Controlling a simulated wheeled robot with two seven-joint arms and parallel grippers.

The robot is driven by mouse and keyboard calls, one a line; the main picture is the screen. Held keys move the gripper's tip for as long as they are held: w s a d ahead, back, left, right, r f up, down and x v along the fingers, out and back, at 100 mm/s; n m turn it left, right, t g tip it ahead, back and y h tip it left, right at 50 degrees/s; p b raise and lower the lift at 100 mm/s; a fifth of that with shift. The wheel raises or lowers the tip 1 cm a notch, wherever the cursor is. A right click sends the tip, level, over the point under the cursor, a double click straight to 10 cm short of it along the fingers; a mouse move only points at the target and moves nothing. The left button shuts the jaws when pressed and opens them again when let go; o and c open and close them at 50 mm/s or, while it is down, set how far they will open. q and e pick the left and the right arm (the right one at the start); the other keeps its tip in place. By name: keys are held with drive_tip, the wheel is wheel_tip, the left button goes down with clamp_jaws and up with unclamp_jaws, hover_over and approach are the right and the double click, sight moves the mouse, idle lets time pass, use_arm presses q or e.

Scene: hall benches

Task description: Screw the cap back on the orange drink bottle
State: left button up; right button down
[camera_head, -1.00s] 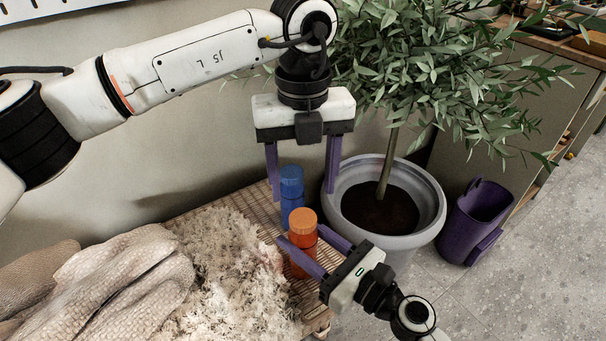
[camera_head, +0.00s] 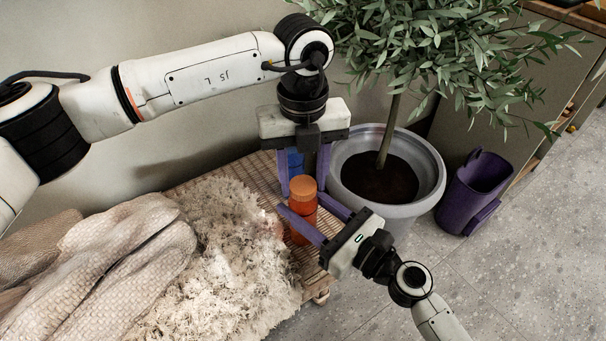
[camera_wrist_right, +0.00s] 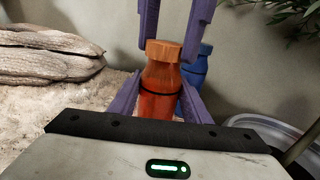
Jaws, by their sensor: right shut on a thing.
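The orange drink bottle (camera_head: 303,220) stands upright at the right end of the slatted bench. An orange cap (camera_head: 303,187) sits on its top; I cannot tell how tightly. My right gripper (camera_head: 300,218) is shut on the bottle's body, which also shows between its fingers in the right wrist view (camera_wrist_right: 160,92). My left gripper (camera_head: 303,188) points down from above, its fingers on either side of the cap (camera_wrist_right: 163,50). I cannot tell whether those fingers touch the cap.
A blue bottle (camera_head: 294,161) stands close behind the orange one, partly hidden by my left gripper. A potted plant (camera_head: 432,185) and purple bin (camera_head: 470,200) stand to the right.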

use_arm(q)
drive_tip(key=c, duration=0.7)
drive_tip(key=m, duration=0.4)
drive_tip(key=shift+m, duration=0.3)
drive_tip(key=m, duration=1.2)
drive_tip(key=shift+m, duration=0.4)
drive_tip(key=m, duration=0.7)
drive_tip(key=o, duration=1.3)
wheel_tip(320, 180, up, 12)
